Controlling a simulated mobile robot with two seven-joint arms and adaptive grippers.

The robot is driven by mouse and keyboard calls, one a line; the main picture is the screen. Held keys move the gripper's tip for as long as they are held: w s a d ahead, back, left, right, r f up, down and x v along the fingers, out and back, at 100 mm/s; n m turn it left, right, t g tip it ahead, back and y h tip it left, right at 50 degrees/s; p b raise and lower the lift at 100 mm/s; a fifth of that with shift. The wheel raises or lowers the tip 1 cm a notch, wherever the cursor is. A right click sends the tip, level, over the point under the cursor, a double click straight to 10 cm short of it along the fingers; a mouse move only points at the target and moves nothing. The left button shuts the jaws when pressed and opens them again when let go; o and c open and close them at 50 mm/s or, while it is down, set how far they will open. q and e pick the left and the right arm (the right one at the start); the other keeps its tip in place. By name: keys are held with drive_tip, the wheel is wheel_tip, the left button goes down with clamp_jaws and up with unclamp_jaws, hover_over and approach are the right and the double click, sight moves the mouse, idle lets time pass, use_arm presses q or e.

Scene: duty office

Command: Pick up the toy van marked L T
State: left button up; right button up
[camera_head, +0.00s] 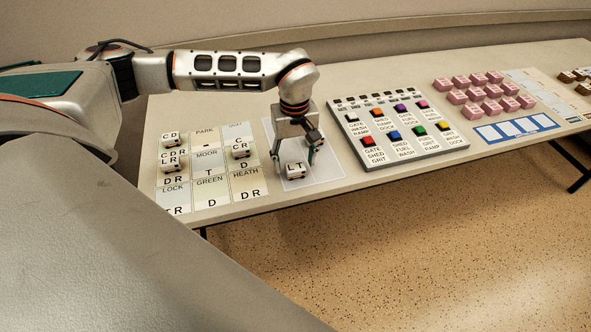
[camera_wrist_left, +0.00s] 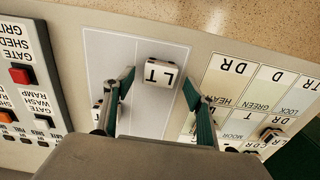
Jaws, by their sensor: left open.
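The toy van marked L T (camera_head: 295,170) is a small white block-like van with dark letters. My left gripper (camera_head: 294,161) is open and points down over the van. In the left wrist view its two fingers (camera_wrist_left: 158,79) are spread, one on each side of the van, with gaps, so it does not hold the van. My right gripper is not in view.
Left of the mat is a card grid (camera_head: 210,190) with several vans, including one at its left (camera_head: 172,167). A button panel (camera_head: 395,128) stands close on the mat's right. Pink blocks (camera_head: 483,92) lie farther right. The table's front edge is near.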

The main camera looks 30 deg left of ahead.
use_arm(q)
wheel_tip(320, 180, down, 2)
drive_tip(key=shift+f, duration=0.15)
drive_tip(key=c, duration=1.2)
drive_tip(key=shift+o, duration=0.2)
